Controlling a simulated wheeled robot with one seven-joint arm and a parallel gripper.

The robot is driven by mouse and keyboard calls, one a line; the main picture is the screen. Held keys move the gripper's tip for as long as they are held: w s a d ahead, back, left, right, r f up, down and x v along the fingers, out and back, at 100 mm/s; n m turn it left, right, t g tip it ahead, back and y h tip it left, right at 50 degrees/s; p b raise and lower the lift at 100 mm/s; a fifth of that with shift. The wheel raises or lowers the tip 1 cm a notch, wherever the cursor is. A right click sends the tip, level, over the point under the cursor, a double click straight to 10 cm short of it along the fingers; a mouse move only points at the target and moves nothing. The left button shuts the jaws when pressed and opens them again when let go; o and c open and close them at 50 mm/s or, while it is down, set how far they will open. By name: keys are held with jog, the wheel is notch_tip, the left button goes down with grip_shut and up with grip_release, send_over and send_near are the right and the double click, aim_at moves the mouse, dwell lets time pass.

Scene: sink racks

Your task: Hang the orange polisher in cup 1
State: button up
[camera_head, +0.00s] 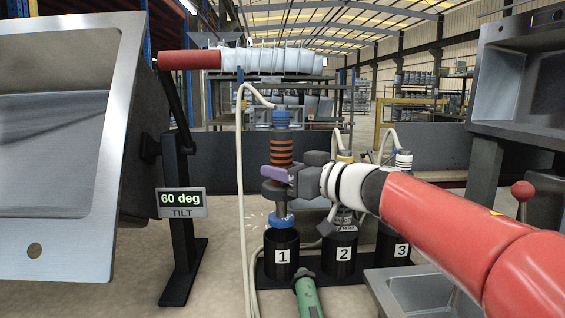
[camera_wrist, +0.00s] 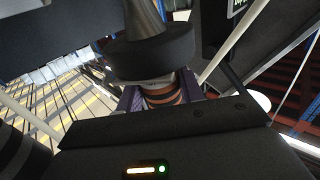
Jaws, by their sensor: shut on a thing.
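The orange polisher (camera_head: 281,150) is upright, with orange and dark bands, a blue top and a blue disc at its lower end. My gripper (camera_head: 277,174) is shut on its body from the right, with a purple finger across it. In the wrist view, the banded body of the polisher (camera_wrist: 163,96) shows between the purple fingers, behind a dark round part. Cup 1 (camera_head: 281,256) is a black cup directly below the polisher. The blue disc is at the cup's mouth; I cannot tell whether it touches the rim.
Cup 2 (camera_head: 340,258) and cup 3 (camera_head: 395,246) stand to the right, each with a tool above, partly behind my arm. A green handle (camera_head: 307,297) lies in front. A steel sink (camera_head: 70,140) on a tilt stand (camera_head: 178,215) is at left. A pale hose (camera_head: 241,180) runs left of the polisher.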

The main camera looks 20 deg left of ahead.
aim_at(286, 211)
jog(key=shift+f+b, duration=1.45)
jog(key=shift+f, duration=2.1)
jog(key=shift+p, duration=0.95)
jog(key=shift+f, duration=0.15)
jog(key=shift+f, duration=0.55)
